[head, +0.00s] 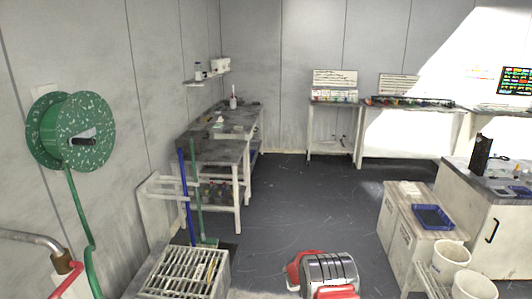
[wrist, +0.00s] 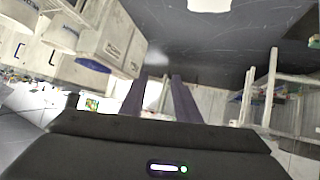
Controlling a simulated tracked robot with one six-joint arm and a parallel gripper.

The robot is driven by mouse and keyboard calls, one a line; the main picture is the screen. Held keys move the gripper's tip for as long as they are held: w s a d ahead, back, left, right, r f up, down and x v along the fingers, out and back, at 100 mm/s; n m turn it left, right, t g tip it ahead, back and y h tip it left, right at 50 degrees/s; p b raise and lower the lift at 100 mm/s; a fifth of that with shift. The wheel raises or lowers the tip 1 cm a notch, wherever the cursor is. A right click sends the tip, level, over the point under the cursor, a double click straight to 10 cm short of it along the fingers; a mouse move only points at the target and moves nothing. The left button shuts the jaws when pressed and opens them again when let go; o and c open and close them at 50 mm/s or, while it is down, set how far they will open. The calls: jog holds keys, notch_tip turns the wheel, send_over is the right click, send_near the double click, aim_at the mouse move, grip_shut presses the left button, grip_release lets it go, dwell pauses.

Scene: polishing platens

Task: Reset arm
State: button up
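My gripper (wrist: 160,76) shows in the wrist view as two dark fingers standing apart, with a clear gap between them. It is open and nothing is held between the fingers. The wrist picture is tipped upside down, with the dark floor at the top and the room's furniture hanging from above. I cannot make out my gripper in the head view.
A green hose reel (head: 72,133) hangs on the left wall. A workbench (head: 226,150) stands behind two poles. A metal grate (head: 183,272) is at the front left. White cabinets with a blue tray (head: 433,217) and white buckets (head: 449,257) stand right. The middle floor (head: 300,205) is clear.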

jog(key=s+a+r+n+g+y, duration=0.2)
jog(key=s+a+r+y, duration=0.2)
jog(key=s+a+r, duration=0.4)
jog(key=s+a+r+n+g+y, duration=0.15)
jog(key=s+a+r+y, duration=0.25)
jog(key=s+a+r, duration=0.5)
jog(key=s+d+r, duration=0.3)
jog(key=s+r, duration=0.5)
jog(key=s, duration=0.5)
jog(key=s+d+r+n+h, duration=0.1)
jog(key=s+d+r, duration=0.3)
jog(key=s+r, duration=0.4)
jog(key=s+d+r, duration=0.4)
jog(key=s+r, duration=0.4)
jog(key=s, duration=1.1)
jog(key=shift+h, duration=0.4)
